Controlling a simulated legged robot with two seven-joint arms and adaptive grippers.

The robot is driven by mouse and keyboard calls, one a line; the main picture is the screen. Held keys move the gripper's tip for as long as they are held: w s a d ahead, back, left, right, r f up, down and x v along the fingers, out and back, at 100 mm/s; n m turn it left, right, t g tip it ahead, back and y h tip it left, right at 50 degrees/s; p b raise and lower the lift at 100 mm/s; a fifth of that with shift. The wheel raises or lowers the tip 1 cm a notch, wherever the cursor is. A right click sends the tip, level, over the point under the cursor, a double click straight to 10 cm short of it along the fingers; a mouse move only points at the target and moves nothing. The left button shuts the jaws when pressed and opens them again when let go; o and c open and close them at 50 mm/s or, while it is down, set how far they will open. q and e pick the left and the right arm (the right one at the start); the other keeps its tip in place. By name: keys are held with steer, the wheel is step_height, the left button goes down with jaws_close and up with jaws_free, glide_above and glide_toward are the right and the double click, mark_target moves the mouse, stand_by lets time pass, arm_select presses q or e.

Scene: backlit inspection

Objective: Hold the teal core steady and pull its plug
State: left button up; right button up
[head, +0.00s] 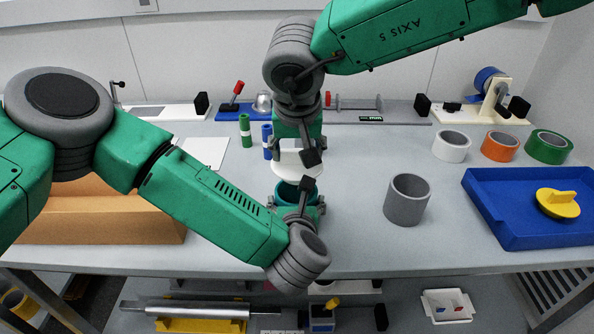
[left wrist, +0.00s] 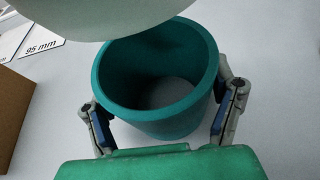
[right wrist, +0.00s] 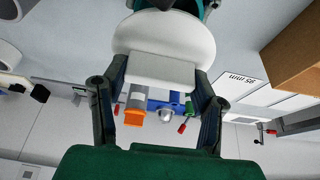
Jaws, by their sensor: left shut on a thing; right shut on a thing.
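The teal core (head: 287,194) is a hollow cylinder upright on the grey table. The left wrist view shows its open top and empty inside (left wrist: 160,75). My left gripper (head: 296,206) is shut around its outside, one finger on each side. The white plug (head: 297,165), a round disc with a block-shaped grip, is above the core and apart from it. My right gripper (head: 296,150) is shut on the plug's grip, which shows between its fingers in the right wrist view (right wrist: 160,70). The plug's underside shows at the top of the left wrist view (left wrist: 95,15).
A grey hollow cylinder (head: 390,206) stands to the right. A blue tray (head: 500,222) holds a yellow plug (head: 558,204). White, orange and green rolls stand behind it. A brown box (head: 110,230) is at left, partly behind my left arm. Table between core and grey cylinder is clear.

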mark_target(297, 149)
arm_select(q)
steer(key=shift+f, duration=0.2)
arm_select(e)
steer(key=shift+r, duration=1.85)
arm_select(q)
steer(key=o, duration=1.1)
steer(key=shift+o, duration=1.1)
steer(key=shift+w, duration=0.1)
arm_select(e)
steer(key=shift+w+f, duration=0.1)
arm_select(q)
steer(key=shift+r, duration=0.1)
